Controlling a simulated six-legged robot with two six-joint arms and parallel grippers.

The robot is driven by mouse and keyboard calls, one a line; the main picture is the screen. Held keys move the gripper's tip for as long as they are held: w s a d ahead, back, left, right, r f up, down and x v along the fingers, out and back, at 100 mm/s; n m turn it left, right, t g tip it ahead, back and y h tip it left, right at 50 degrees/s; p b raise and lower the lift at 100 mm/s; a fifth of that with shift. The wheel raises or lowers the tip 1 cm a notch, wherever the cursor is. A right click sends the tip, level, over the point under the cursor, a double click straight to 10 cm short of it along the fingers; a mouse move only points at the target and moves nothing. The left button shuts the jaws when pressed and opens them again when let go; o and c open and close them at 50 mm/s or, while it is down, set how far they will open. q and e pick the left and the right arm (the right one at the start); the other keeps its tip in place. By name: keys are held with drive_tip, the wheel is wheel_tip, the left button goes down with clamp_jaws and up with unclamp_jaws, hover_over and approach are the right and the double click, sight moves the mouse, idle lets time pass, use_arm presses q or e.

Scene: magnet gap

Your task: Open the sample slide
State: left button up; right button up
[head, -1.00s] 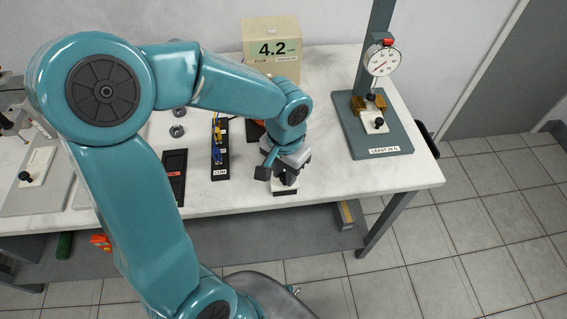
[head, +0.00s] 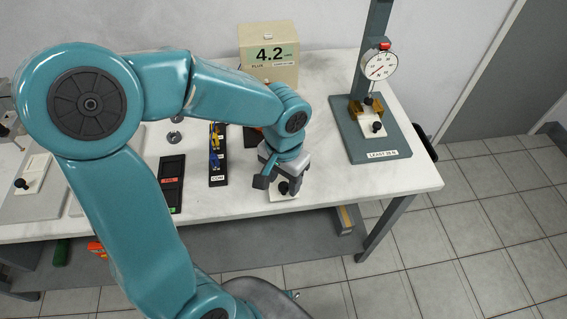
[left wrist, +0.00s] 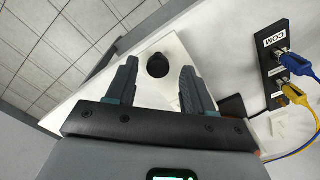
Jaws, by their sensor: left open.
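A white slide plate (head: 277,196) with a black knob (head: 283,187) lies near the front edge of the table, partly hidden under my left gripper (head: 275,178). In the left wrist view the black knob (left wrist: 157,65) stands on the white plate (left wrist: 178,52). There my left gripper (left wrist: 158,78) is open, with one finger on each side of the knob and a gap showing on both sides. I cannot tell how high the fingertips are above the plate. My right gripper is not in view.
A black COM strip (head: 218,165) with blue and yellow plugs stands left of my gripper. A black tray (head: 171,184) lies farther left. A beige box marked 4.2 (head: 269,55) is behind. A gauge stand (head: 375,140) is at right, with clear table between it and my gripper.

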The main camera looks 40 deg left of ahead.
use_arm(q)
wheel_tip(320, 180, up, 16)
drive_tip(key=p, duration=0.2)
drive_tip(key=shift+s, duration=0.1)
idle(0.5)
